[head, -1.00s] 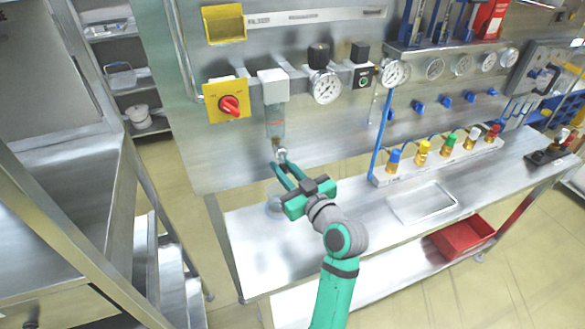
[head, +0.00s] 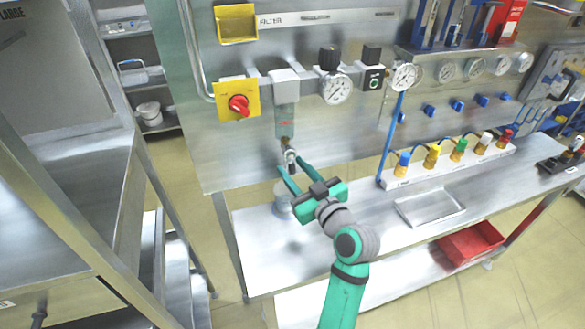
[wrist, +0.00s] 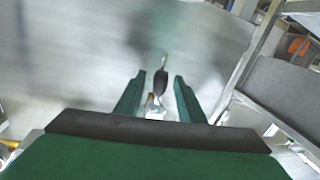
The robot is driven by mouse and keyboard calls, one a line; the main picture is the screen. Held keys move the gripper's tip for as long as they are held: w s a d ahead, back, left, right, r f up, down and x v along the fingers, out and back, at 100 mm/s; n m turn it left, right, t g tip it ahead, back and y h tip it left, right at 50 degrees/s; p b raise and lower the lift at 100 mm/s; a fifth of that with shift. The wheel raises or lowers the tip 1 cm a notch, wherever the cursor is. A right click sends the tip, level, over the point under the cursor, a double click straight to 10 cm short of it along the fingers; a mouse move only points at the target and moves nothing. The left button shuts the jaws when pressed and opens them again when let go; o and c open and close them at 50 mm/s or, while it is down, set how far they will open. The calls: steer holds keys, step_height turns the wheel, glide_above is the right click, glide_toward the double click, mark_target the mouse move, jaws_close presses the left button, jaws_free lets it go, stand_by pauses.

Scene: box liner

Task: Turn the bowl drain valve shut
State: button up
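The clear filter bowl (head: 285,122) hangs under its light grey head on the upright steel panel. The drain valve (head: 290,158) is a small metal fitting at the bowl's lower end, with a dark handle (head: 292,168). My gripper (head: 291,164) is open just below and in front of the valve, one green finger on each side of the handle. The handle's exact angle is hard to tell.
A clear cup (head: 282,203) stands on the bench below the bowl, partly behind my gripper. A red knob on a yellow plate (head: 238,104) is left of the bowl; a gauge (head: 335,88) is right. A metal tray (head: 430,206) lies on the bench. A steel frame fills the left.

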steer(key=v, duration=0.9)
steer(key=shift+s+d, duration=0.2)
steer(key=shift+s, duration=0.15)
